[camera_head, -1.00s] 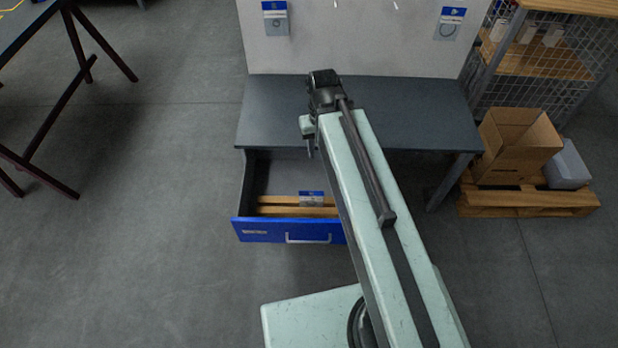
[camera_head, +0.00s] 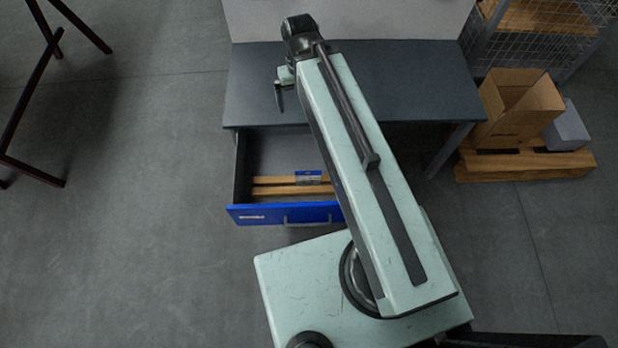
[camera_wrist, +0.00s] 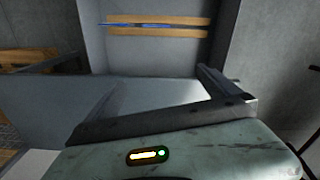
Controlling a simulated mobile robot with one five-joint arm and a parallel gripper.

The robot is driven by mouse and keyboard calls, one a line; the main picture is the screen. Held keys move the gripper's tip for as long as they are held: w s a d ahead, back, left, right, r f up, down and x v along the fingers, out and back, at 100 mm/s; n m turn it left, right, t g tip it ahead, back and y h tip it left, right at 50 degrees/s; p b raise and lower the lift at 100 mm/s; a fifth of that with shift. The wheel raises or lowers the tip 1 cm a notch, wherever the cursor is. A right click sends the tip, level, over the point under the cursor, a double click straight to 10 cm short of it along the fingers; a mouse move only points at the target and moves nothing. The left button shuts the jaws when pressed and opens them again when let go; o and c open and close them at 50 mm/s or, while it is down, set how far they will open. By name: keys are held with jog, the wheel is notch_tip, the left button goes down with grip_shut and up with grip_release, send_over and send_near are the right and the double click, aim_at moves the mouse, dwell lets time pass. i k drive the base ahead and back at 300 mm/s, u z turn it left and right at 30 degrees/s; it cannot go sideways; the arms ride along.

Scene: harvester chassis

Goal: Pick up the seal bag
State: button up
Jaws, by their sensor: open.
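The seal bag (camera_head: 308,177), small and clear with a blue header, lies on wooden slats in the open drawer (camera_head: 245,215) with the blue front. In the wrist view, a thin blue strip (camera_wrist: 150,25), probably the bag's header, lies across the slats near the top. My gripper (camera_head: 280,97) is above the left part of the grey bench, beyond the drawer and left of the bag in the head view. In the wrist view my gripper (camera_wrist: 162,80) is open and empty, with its two fingers apart and clear of the bag.
The grey bench top (camera_head: 400,75) stands above and behind the drawer. An open cardboard box (camera_head: 515,115) and a grey box (camera_head: 567,130) stand on a wooden pallet (camera_head: 525,168) at right. A dark red trestle (camera_head: 35,90) is at far left.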

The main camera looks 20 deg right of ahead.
aim_at(314, 178)
jog(key=u, duration=1.5)
jog(key=k, duration=1.3)
jog(key=u, duration=0.35)
jog(key=i, duration=1)
jog(key=u, duration=0.05)
